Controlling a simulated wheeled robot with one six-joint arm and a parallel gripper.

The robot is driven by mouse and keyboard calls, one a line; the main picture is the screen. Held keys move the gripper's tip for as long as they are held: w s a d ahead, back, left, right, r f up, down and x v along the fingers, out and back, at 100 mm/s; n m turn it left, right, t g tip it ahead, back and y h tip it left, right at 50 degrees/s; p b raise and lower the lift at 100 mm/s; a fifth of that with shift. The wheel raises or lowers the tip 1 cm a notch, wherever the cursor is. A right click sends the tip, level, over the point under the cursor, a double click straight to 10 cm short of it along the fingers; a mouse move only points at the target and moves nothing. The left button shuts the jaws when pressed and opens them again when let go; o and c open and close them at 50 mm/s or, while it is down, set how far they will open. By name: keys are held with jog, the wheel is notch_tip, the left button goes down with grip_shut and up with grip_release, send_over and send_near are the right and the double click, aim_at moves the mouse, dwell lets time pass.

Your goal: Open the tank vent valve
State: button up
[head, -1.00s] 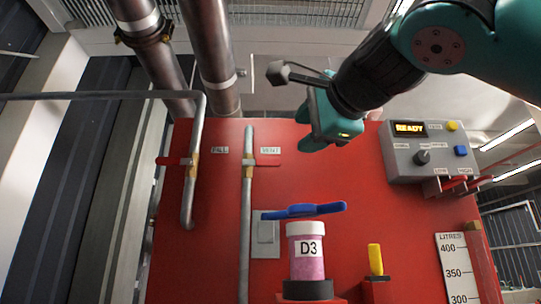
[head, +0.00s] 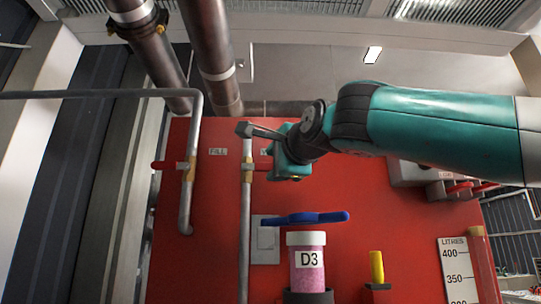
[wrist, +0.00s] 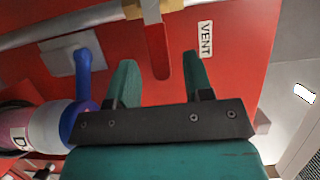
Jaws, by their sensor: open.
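The vent valve is on the second thin grey pipe, with a brass body (head: 247,168) and a red lever (head: 260,167) sticking out to the right, across the pipe. The VENT label shows in the wrist view (wrist: 205,38); my arm mostly covers it in the head view. My gripper (head: 284,172) is open beside the lever's outer end. In the wrist view the red lever (wrist: 157,48) runs down from the brass body (wrist: 150,9) and its free end lies between my two fingers (wrist: 160,62), with a gap on each side. Whether they reach its depth is unclear.
The FILL valve's red lever (head: 170,165) is on the pipe to the left. Below my gripper are a blue handle (head: 305,218), the pink D3 jar (head: 307,265) and a yellow peg (head: 376,266). My arm partly hides the grey control box (head: 410,173) at right.

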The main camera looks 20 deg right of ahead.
aim_at(271, 168)
jog(key=shift+w+a+p, duration=0.1)
jog(key=shift+w+p, duration=0.45)
jog(key=shift+w, duration=0.95)
jog(key=shift+c, duration=0.5)
grip_shut()
jog(key=shift+f, duration=0.1)
